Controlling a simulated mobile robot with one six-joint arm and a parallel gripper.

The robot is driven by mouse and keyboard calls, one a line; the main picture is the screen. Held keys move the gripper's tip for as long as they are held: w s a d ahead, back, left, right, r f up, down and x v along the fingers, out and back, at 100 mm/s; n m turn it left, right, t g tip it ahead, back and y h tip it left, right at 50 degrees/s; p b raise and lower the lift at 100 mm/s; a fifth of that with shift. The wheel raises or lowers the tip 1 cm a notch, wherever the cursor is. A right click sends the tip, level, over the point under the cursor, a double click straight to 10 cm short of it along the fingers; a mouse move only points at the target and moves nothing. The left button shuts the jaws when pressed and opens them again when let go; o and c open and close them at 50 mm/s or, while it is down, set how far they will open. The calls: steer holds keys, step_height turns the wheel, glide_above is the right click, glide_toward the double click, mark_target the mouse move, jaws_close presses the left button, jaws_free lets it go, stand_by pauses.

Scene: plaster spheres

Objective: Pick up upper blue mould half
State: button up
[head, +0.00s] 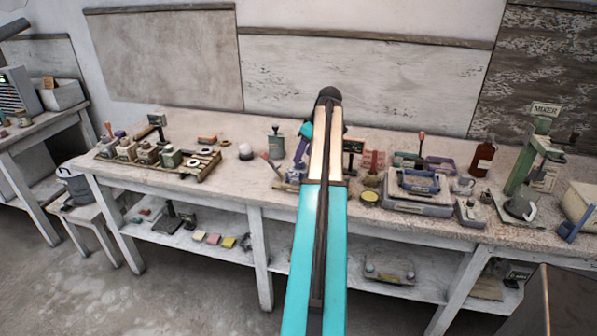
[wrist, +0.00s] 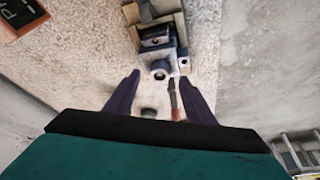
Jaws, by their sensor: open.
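My gripper (wrist: 160,78) is open and empty, its two purple fingers pointing down at the bench top. In the head view my gripper (head: 300,160) is partly hidden behind my arm. A dark blue block with a round hole (wrist: 160,68) shows between and beyond the fingertips in the wrist view, apart from them. It adjoins a larger dark block (wrist: 155,40) in a pale frame. In the head view a small blue piece (head: 291,178) lies just below the gripper. I cannot tell for sure which piece is the upper mould half.
A red-handled tool (wrist: 176,103) lies near the right finger. Another blue item (head: 418,182) sits on a grey case to the right. A tray of jars (head: 165,160) stands left and a green mixer (head: 530,165) far right. Some bench is bare left of the gripper.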

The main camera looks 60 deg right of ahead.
mark_target(299, 169)
steer(key=shift+p+x, duration=0.3)
steer(key=shift+x, duration=1.2)
jaws_close()
